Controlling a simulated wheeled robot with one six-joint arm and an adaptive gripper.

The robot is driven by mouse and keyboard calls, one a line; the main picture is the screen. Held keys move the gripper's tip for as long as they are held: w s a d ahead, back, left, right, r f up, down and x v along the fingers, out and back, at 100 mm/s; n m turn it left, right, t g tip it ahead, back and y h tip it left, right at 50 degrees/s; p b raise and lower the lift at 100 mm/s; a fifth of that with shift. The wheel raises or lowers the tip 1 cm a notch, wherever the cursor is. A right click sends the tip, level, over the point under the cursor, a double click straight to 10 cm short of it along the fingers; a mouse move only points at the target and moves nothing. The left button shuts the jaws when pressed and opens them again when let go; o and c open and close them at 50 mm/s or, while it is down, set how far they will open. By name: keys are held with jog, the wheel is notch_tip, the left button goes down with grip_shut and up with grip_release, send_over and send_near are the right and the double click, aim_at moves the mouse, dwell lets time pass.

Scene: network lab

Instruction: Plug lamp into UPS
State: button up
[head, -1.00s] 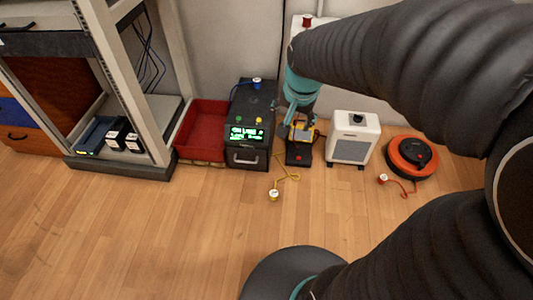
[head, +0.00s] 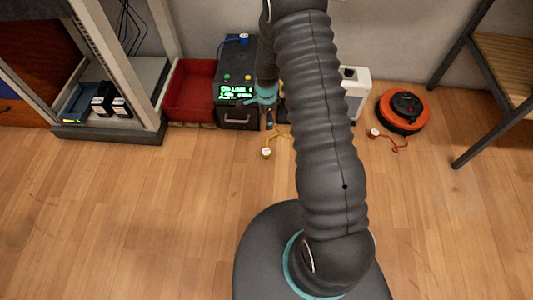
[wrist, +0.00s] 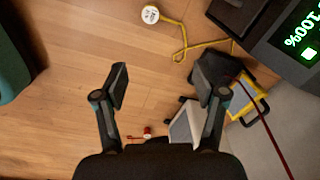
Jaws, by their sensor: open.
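The UPS (head: 237,92) is a black box with a lit green display and a handle. It stands by the wall, left of my arm; its display corner also shows in the wrist view (wrist: 296,38). The yellow lamp (wrist: 252,104) shows in the wrist view, partly behind my right finger; my arm largely hides it in the head view. Its yellow cable (wrist: 183,42) runs across the floor to a round white plug (wrist: 150,14), also in the head view (head: 266,153). My gripper (head: 269,118) is open and empty, in front of the UPS, apart from the plug (wrist: 163,80).
A blue plug (head: 243,38) sits on the UPS's rear top. A red bin (head: 192,92) stands left, beside a rack (head: 110,128). A white heater (head: 356,92) and an orange cable reel (head: 403,111) with a red-and-white plug (head: 374,133) are right. Front floor is clear.

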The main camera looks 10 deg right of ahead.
aim_at(266, 151)
notch_tip(266, 151, down, 10)
jog(key=s+m, duration=0.1)
jog(key=m, duration=0.1)
jog(key=shift+s+f+g, duration=0.2)
jog(key=shift+g, duration=0.1)
notch_tip(266, 151, down, 8)
jog(key=shift+f, duration=0.3)
jog(key=shift+w+a+f, duration=0.1)
jog(key=shift+w+f, duration=0.05)
jog(key=shift+f, duration=1.15)
jog(key=shift+w+f, duration=0.15)
jog(key=shift+f, duration=1.15)
jog(key=shift+c, duration=0.2)
jog(key=c, duration=1.1)
